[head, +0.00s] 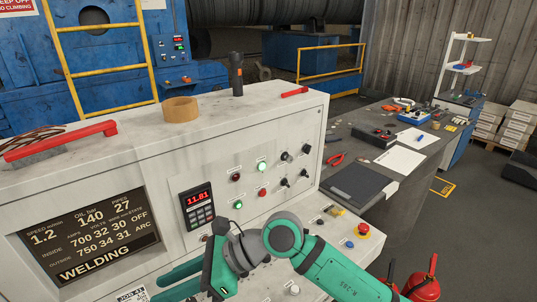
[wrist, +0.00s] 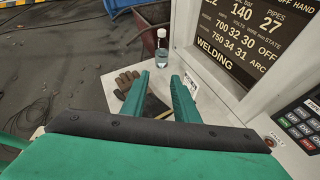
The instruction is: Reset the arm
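My green arm (head: 335,272) reaches in from the lower right in the head view, bent at a grey joint in front of the control console (head: 100,160). My gripper (head: 165,283) points left, low in front of the console's face. In the wrist view my gripper (wrist: 160,80) has its two green fingers apart, with nothing between them. Beyond the fingers are a brown glove (wrist: 127,80) and a clear bottle (wrist: 161,48) on a pale ledge (wrist: 95,85). A dark flat item under the fingers is partly hidden.
The console carries a welding display (head: 90,240), a keypad with red digits (head: 198,208), knobs and a red emergency button (head: 363,231). A tape roll (head: 180,109) sits on top. A grey workbench (head: 400,195) with tools and papers stands at right. Red extinguishers (head: 424,283) stand lower right.

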